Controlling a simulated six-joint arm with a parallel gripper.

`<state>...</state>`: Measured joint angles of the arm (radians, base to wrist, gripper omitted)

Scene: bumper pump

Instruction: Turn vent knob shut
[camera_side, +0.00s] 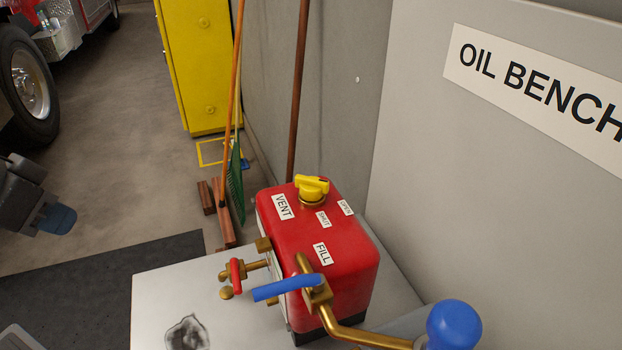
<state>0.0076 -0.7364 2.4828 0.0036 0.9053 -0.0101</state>
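The yellow vent knob (312,190) stands upright on a brass collar on top of the red tank (345,250). Its grip bar lies roughly left to right in the picture, with a small dark mark near its right end. A VENT label (283,207) is left of the knob. A SHUT label (323,219) lies in front of it, and a small label, seemingly OPEN (345,207), lies to its right. I cannot tell which label the knob points at. Nothing touches the knob.
A blue-gripped brass lever (287,288) and a blue ball handle (454,325) stand in front of the tank, with a red-handled brass valve (236,275) at its left. The grey OIL BENCH panel (440,130) rises at right. Brown poles (298,90) stand behind.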

